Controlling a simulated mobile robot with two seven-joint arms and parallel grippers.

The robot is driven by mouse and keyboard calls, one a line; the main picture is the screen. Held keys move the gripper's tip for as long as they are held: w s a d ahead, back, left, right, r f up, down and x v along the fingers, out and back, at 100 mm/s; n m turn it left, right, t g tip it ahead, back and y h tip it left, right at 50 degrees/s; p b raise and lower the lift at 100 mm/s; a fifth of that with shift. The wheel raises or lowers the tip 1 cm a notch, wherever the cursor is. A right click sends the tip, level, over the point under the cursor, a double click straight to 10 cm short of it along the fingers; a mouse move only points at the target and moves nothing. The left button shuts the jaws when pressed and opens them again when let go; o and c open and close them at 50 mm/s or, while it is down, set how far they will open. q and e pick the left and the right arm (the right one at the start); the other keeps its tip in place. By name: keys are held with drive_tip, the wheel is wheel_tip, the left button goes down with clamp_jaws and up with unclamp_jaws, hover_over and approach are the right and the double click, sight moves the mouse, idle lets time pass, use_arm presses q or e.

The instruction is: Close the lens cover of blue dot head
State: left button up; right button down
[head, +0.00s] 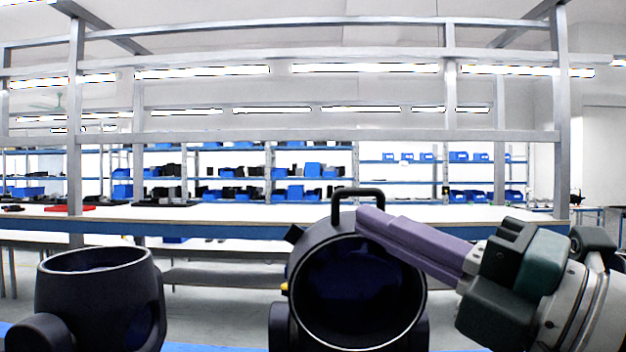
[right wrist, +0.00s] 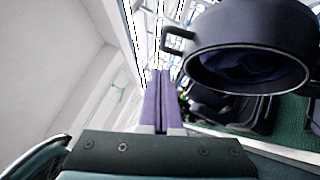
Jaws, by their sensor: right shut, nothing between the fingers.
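A dark par can head (head: 312,250) stands in the middle of the head view, its round opening facing me. A black handle-like loop (head: 357,193) rises from its top. Its dark bluish interior is shaded, and I see no blue dot on it. My right gripper (head: 368,222) has shut purple fingers reaching in from the right, overlapping the can's upper right rim; contact cannot be told there. In the right wrist view the empty fingers (right wrist: 158,75) lie left of the can (right wrist: 250,40), below its loop (right wrist: 178,40). My left gripper is not in view.
A second dark par can head (head: 95,305) stands at the lower left, its opening facing up. A small yellow part (head: 284,287) shows on the middle can's left side. A long white workbench (head: 230,213) and shelves with blue bins lie behind. A clear gap separates the two heads.

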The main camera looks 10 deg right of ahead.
sight(348, 195)
drive_tip(key=shift+w+d+r+p, duration=0.2)
drive_tip(key=shift+w+d+r, duration=0.1)
drive_tip(key=shift+w, duration=0.25)
drive_tip(key=shift+w+d+r+p, duration=0.2)
drive_tip(key=shift+w+r, duration=0.1)
drive_tip(key=shift+w, duration=0.65)
